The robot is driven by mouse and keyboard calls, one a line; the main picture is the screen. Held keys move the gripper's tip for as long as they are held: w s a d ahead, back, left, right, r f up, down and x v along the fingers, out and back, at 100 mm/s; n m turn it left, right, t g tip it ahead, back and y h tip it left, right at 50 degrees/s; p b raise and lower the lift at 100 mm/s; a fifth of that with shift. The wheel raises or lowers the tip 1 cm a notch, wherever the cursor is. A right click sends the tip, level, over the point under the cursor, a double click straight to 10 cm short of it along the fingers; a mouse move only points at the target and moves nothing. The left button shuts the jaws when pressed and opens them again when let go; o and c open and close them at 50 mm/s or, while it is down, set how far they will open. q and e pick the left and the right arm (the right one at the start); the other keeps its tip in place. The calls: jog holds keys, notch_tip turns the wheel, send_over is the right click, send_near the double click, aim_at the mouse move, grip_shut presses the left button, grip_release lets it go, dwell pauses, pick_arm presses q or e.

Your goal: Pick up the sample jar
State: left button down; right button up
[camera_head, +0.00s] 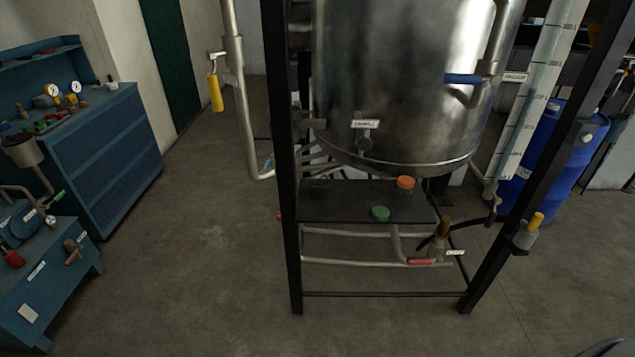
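On the dark shelf (345,210) under the steel tank stand small items, and any of these could be the sample jar; I cannot tell which one it is. One has an orange lid (405,183), with a dim body below it. A green round cap or lid (380,213) is in front of it, to the left. The bodies under both are dark and hard to make out.
The tank (400,90) hangs low over the shelf inside a black frame (283,200). A blue drum (550,160) stands right, blue cabinets (105,150) left. The floor (190,260) between is clear.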

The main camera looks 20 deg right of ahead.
pick_arm(q)
jog(key=shift+c, duration=1.5)
grip_release()
